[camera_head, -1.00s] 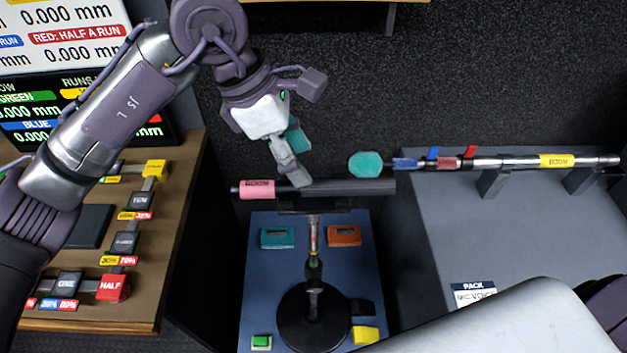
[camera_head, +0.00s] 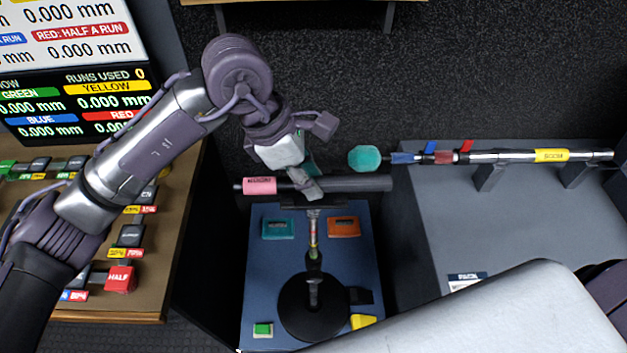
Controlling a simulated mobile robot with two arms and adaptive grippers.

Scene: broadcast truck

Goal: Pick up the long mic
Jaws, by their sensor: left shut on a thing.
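The long mic (camera_head: 350,184) is a dark horizontal tube with a pink band (camera_head: 260,185) near its left end. It lies across the top of a short stand (camera_head: 313,235) on a blue panel. My left gripper (camera_head: 312,192) reaches down from above and is shut on the middle of the long mic. Its fingers hide part of the tube. I cannot tell whether the mic still touches the stand's cradle. My right gripper is outside the view.
A boom pole (camera_head: 500,156) with a teal tip (camera_head: 364,158) rests on supports over the grey bench (camera_head: 530,220) at right, close to the mic's right end. The blue panel (camera_head: 262,290) carries teal, orange, green and yellow blocks. A wooden table (camera_head: 165,260) stands left.

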